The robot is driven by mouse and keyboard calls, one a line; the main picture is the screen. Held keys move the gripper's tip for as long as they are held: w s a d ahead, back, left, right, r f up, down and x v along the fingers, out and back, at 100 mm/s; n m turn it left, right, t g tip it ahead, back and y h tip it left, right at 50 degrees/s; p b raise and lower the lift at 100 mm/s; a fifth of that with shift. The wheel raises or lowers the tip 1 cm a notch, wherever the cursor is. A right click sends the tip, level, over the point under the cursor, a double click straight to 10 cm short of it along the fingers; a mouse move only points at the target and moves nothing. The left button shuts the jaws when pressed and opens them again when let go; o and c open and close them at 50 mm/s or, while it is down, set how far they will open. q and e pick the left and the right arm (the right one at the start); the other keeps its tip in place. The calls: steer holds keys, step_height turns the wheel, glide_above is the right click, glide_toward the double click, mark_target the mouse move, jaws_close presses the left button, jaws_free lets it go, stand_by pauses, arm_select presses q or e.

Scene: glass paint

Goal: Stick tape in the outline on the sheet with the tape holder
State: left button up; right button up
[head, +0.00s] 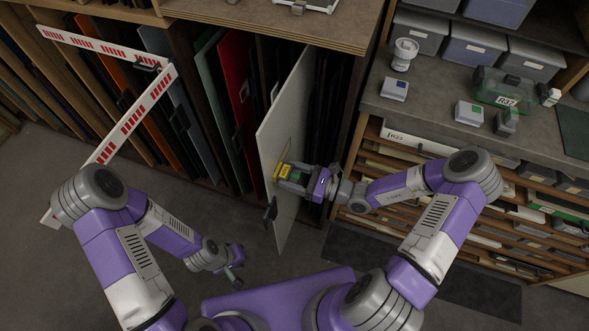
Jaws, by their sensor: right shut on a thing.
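A pale grey sheet (270,130) stands upright, partly drawn out of the rack of panels. A thin brownish line, perhaps part of the outline, shows on its face just above my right gripper; the rest cannot be made out. My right gripper (289,176) is at the sheet's face, shut on a small yellow and dark thing (283,171), which looks like the tape holder. Whether this touches the sheet is too small to tell. My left gripper (236,272) hangs low over the floor, away from the sheet; its finger opening is unclear.
Coloured panels, including a red one (233,88), stand in the rack behind. A red and white striped barrier (105,48) is at the left. The counter (439,109) at the right holds small boxes and a green case (504,87). Grey floor lies open at left.

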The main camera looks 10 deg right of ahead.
steer(key=shift+a, duration=0.1)
steer(key=shift+s+d+r+p, duration=0.1)
steer(key=shift+s+d+p, duration=0.25)
steer(key=shift+d, duration=0.15)
steer(key=p+v, duration=0.1)
steer(key=v, duration=0.2)
steer(key=shift+s+d, duration=0.1)
steer(key=shift+d, duration=0.15)
steer(key=shift+s+d, duration=0.35)
steer(key=shift+d, duration=0.15)
steer(key=shift+d, duration=0.1)
steer(key=v, duration=0.3)
steer(key=shift+p, duration=0.4)
